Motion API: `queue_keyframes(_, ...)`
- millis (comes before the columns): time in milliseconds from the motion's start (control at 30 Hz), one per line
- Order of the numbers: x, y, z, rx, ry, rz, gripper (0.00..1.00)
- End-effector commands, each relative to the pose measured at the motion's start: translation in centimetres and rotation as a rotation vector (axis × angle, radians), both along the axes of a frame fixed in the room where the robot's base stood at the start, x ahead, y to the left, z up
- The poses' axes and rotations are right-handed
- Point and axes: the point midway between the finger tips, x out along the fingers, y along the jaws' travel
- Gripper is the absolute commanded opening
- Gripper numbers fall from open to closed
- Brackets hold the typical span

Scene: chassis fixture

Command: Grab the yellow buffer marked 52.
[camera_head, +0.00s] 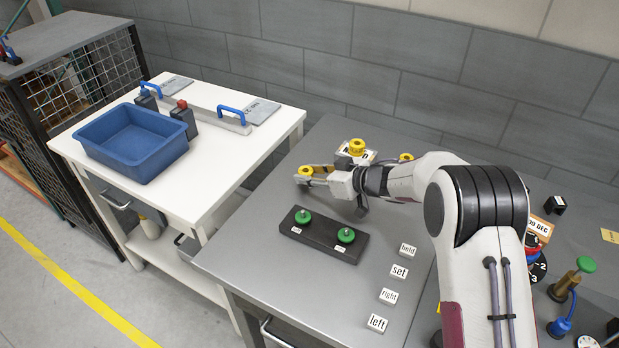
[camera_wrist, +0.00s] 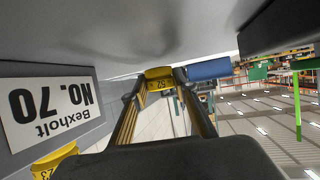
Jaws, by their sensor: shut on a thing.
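The yellow buffer marked 52 (camera_wrist: 158,74) sits between the two fingertips of my gripper (camera_wrist: 160,86) in the wrist view, its label facing the camera. My gripper is shut on it. In the head view the yellow buffer (camera_head: 305,170) shows at the tip of my gripper (camera_head: 311,178), over the grey table's left part. I cannot tell how far it is above the table. A second yellow buffer marked 23 (camera_wrist: 54,160) shows at the lower left of the wrist view, apart from my fingers.
A labelled block with a yellow buffer on top (camera_head: 356,148) stands behind my gripper, another yellow piece (camera_head: 406,157) beside it. A black block with green knobs (camera_head: 325,242) and several word tiles (camera_head: 388,296) lie in front. A blue bin (camera_head: 132,140) stands on the white table.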

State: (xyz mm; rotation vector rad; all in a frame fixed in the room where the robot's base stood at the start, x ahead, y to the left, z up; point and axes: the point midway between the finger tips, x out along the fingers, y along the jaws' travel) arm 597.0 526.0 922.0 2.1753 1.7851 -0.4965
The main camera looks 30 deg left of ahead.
Motion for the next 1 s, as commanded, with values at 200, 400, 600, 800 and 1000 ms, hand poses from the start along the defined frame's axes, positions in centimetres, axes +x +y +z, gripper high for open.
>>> queue_keyframes(200,0.0,0.0,3.0,0.001,-0.003,0.000,0.08)
queue_keyframes(400,0.0,0.0,6.0,0.001,-0.003,0.001,0.08)
queue_keyframes(600,0.0,0.0,7.9,0.001,-0.001,0.000,0.08)
queue_keyframes(800,0.0,0.0,8.5,-0.001,0.001,0.001,0.08)
queue_keyframes(1000,0.0,0.0,8.5,-0.001,0.001,0.001,0.08)
